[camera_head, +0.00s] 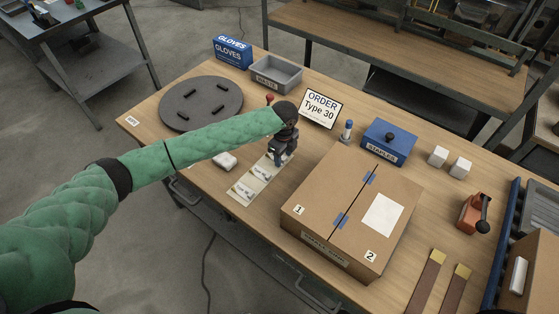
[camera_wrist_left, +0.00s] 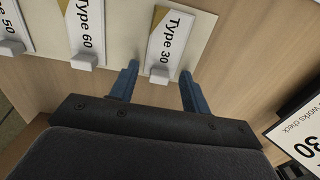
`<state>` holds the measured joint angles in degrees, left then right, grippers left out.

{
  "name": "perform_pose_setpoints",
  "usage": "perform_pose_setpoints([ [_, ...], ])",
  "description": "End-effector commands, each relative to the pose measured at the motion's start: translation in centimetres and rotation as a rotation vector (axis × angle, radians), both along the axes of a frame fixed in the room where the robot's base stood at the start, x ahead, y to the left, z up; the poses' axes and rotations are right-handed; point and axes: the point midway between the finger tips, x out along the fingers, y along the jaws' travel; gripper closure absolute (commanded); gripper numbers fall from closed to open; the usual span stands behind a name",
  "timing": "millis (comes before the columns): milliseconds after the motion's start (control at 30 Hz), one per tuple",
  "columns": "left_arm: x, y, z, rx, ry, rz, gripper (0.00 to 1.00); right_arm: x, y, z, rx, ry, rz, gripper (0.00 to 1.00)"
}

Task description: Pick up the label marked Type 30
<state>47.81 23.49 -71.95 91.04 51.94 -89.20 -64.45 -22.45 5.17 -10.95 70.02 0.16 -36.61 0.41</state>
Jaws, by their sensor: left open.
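The Type 30 label (camera_wrist_left: 168,40) is a white card with a tan corner, at the end of a pale label strip (camera_wrist_left: 125,30) in the left wrist view. A small white tab (camera_wrist_left: 159,76) sits at its lower edge. My left gripper (camera_wrist_left: 158,82) is open, its two blue fingers on either side of the label's lower end; I cannot tell whether they touch it. In the head view my left gripper (camera_head: 281,160) is over the far end of the strip (camera_head: 243,192) and hides the label there. My right gripper is not in view.
A Type 60 label (camera_wrist_left: 86,28) lies beside it on the strip. An order sign reading Type 30 (camera_head: 320,107) stands behind my gripper. A large cardboard box (camera_head: 320,205) is close on the right. A grey turntable (camera_head: 190,101) and grey bin (camera_head: 275,76) stand behind.

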Motion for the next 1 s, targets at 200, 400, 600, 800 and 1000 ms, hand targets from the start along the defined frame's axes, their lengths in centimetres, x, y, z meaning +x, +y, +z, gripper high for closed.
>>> perform_pose_setpoints([
  [200, 0.00, -0.01, -0.22, 0.000, 0.000, 0.000, 0.53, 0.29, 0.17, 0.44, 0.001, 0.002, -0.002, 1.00],
  [400, -0.01, -0.01, -0.21, 0.000, 0.000, 0.000, 0.66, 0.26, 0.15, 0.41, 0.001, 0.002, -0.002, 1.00],
  [600, -0.02, -0.01, -0.23, 0.000, 0.000, 0.000, 1.00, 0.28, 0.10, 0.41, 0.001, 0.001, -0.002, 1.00],
  [800, -0.02, 0.00, -0.24, 0.001, 0.001, 0.000, 1.00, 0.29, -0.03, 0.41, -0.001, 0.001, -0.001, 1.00],
  [1000, -0.01, 0.01, 0.30, 0.000, 0.000, 0.000, 1.00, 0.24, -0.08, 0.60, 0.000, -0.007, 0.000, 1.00],
])
